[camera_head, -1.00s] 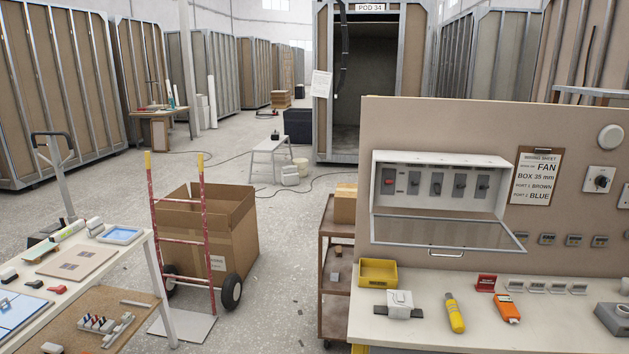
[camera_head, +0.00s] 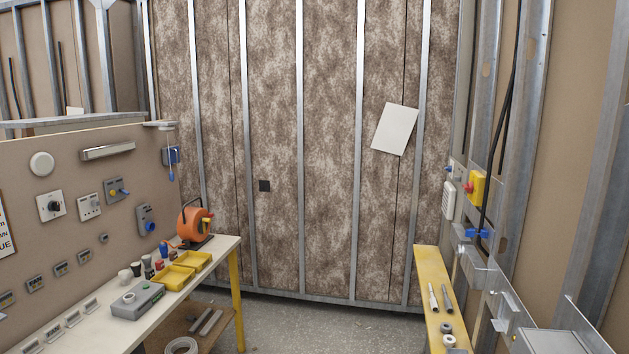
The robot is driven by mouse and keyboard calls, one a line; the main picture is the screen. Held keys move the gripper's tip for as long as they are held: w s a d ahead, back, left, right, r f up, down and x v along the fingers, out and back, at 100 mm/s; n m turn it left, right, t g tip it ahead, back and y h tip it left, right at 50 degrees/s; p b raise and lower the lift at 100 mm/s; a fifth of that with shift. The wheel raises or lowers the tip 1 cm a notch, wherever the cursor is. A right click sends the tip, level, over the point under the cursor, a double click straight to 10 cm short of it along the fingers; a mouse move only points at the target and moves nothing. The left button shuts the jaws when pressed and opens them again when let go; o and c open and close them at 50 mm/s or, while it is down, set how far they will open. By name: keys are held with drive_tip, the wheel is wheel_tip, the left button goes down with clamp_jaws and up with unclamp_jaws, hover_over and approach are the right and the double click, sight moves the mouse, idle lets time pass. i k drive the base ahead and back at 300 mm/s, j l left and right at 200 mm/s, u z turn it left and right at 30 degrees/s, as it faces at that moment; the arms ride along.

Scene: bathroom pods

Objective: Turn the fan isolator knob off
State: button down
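On the brown board at the left is a white square plate with a black rotary knob (camera_head: 51,206). Its label is too small to read, so I cannot tell for certain that it is the fan isolator, nor its setting. Other switches are a grey box with a yellow knob (camera_head: 117,190), a blue-and-grey switch (camera_head: 147,220) and, on the right wall, a yellow box with a red knob (camera_head: 476,188). My gripper is not in view.
A bench (camera_head: 228,243) below the board holds an orange cable reel (camera_head: 194,226), yellow bins (camera_head: 176,277) and a grey box (camera_head: 138,300). A yellow plank (camera_head: 430,264) with tools stands at the right. Clear floor (camera_head: 310,325) lies between them, before a studded wall (camera_head: 330,130).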

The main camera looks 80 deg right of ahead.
sight(469, 187)
drive_tip(key=z, duration=3.85)
